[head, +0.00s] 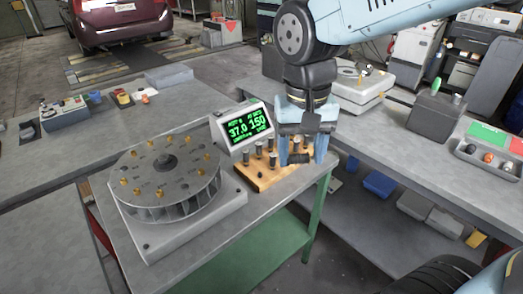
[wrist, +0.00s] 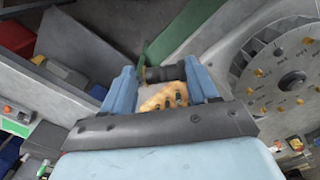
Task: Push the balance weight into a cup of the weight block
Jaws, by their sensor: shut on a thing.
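My gripper (head: 303,157) is shut on a dark cylindrical balance weight (wrist: 168,73), which lies crosswise between the two blue fingers in the wrist view. In the head view the weight (head: 299,158) shows as a dark piece between the fingertips, partly hidden. The weight block (head: 258,184) is a wooden block on the bench, carrying several dark upright cylinders. My gripper is over its right end; the gap between them is hard to judge. In the wrist view the block (wrist: 154,101) shows between the fingers, beyond the gripper body, partly hidden.
A round finned rotor (head: 166,168) with several brass pieces stands left of the block on a grey base. A display (head: 247,127) with green digits stands behind the block. The bench's right edge (head: 325,172) is close by. Another bench (head: 410,150) is at right.

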